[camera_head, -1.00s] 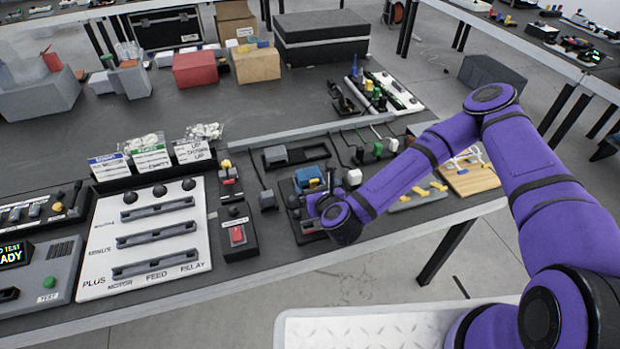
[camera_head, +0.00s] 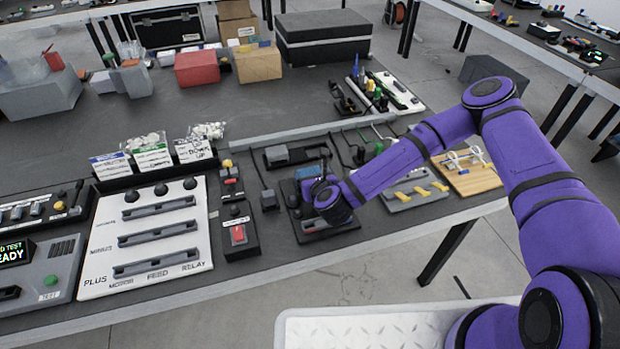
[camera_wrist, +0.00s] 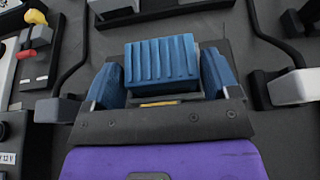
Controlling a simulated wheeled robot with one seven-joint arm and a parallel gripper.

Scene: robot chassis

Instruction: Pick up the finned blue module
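The finned blue module (camera_wrist: 162,60) fills the upper middle of the wrist view, with its ribs facing me. It appears seated in a dark holder with a yellow strip (camera_wrist: 158,104) at its near edge. My gripper (camera_wrist: 163,78) has one blue finger on each side of the module. The fingers are spread, with only narrow gaps visible beside it; contact is unclear. In the head view, part of the module (camera_head: 306,172) shows at the workbench's front, largely hidden by my wrist. My gripper (camera_head: 322,184) is over it there, with its fingers not clearly visible.
A red-switch box (camera_head: 238,234) and a white panel with slots (camera_head: 148,240) lie left of my gripper. A grey block in a dark tray (camera_head: 278,155) is behind it. A wooden board (camera_head: 466,174) is to the right. Cables flank the module.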

